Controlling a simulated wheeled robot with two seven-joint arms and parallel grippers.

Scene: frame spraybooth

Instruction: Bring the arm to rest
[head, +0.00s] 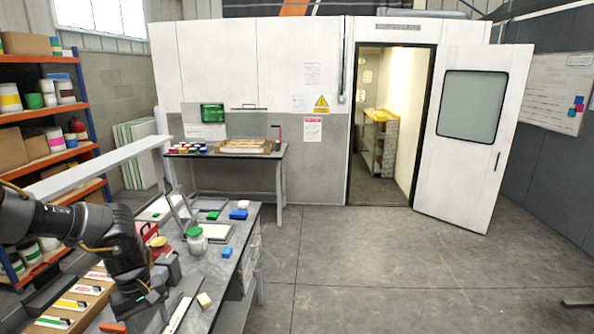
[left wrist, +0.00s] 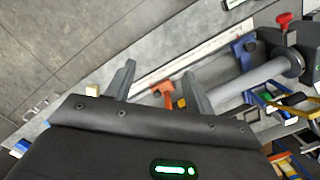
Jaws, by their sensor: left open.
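My left arm comes in from the left in the head view and reaches down over the near workbench (head: 215,265). In the left wrist view my left gripper (left wrist: 162,76) has its two fingers spread apart, with nothing held between them. Behind the gap lies an orange-headed tool (left wrist: 163,90) on the bench; I cannot tell its distance from the fingers. In the head view the dark wrist hides much of the fingers. My right arm and gripper do not show.
A shelf rack (head: 88,120) stands at left. The floor (head: 370,260) right of the bench is clear, up to the open booth door (head: 470,150).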

